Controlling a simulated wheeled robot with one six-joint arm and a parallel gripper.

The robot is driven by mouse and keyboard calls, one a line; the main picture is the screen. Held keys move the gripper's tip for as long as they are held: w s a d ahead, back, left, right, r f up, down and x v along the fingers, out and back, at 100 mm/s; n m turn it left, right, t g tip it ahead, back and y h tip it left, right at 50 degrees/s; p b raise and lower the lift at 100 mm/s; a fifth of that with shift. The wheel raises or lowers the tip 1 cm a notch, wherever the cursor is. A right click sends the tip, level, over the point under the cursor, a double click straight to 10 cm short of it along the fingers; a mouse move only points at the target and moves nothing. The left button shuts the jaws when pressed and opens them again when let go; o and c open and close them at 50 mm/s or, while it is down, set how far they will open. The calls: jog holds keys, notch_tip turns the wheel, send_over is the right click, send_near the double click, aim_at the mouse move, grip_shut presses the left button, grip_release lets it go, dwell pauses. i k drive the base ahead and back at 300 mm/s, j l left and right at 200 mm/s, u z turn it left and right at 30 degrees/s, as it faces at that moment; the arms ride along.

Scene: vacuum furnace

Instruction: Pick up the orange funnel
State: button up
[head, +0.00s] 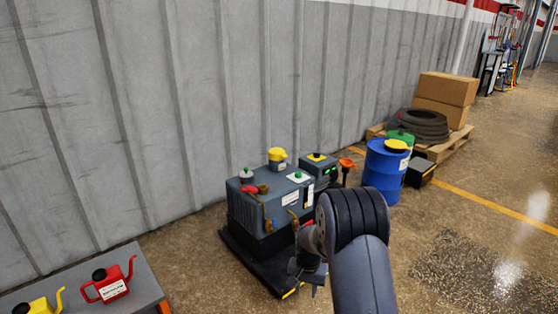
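The orange funnel (347,163) shows in the head view just right of the grey machine, left of the blue drum. It sits wide end up, with a dark stem or support below it. My gripper (305,287) is low in the picture, in front of the machine's base and well nearer to me than the funnel. Its two dark fingers look spread apart, with nothing seen between them. My arm hides part of the floor and the machine's right side.
The grey machine (250,208) has a yellow-topped container (277,158) and small fittings on top. A blue drum (385,170) stands right of the funnel. A pallet (455,143) bears tyres and boxes behind. A table (140,262) with red and yellow cans is lower left. Floor at right is clear.

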aim_at(346, 163)
jog(key=i+l+u, duration=0.2)
jog(key=i+l, duration=0.15)
jog(key=l, duration=0.3)
jog(key=i+l+u, duration=0.2)
jog(key=l, duration=0.55)
jog(key=i+l+u, duration=0.25)
jog(key=l, duration=0.5)
jog(key=i+l+u, duration=0.2)
jog(key=l, duration=0.55)
jog(key=i+l+u, duration=0.2)
jog(key=l, duration=0.65)
jog(key=l+u, duration=0.2)
jog(key=l, duration=0.6)
jog(key=i+l+u, duration=0.15)
jog(key=l+u, duration=0.15)
jog(key=l, duration=0.75)
jog(key=l+u, duration=0.3)
jog(key=l, duration=0.75)
jog(key=i+l, duration=0.35)
jog(key=l, duration=0.2)
jog(key=i+u, duration=0.05)
